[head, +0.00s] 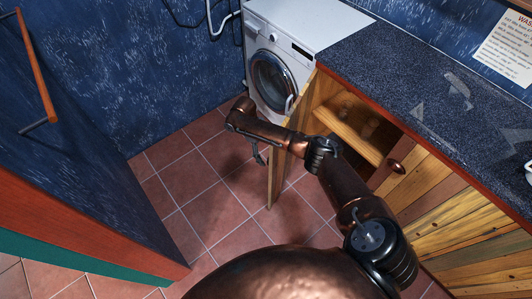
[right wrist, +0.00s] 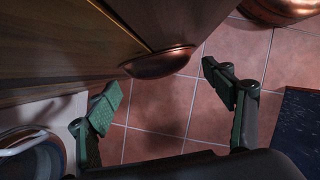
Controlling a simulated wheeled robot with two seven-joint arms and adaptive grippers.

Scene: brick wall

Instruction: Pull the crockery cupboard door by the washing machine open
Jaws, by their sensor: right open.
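The crockery cupboard door (head: 275,172) by the washing machine (head: 281,62) stands swung out into the room, seen nearly edge-on in the head view. The open cupboard shows a wooden shelf (head: 350,126) inside. My right arm reaches across the door, and my right gripper (head: 259,153) is on its far, outer side. In the right wrist view the door (right wrist: 85,35) fills the upper left, with its copper handle (right wrist: 158,63) ahead between the spread fingers. The right gripper (right wrist: 165,112) is open and holds nothing. My left gripper is out of view.
A second cupboard door with a round knob (head: 397,166) is shut at the right, under the dark speckled worktop (head: 400,75). A blue panel with a copper bar handle (head: 38,75) stands at the left. Tiled floor (head: 190,180) is clear between.

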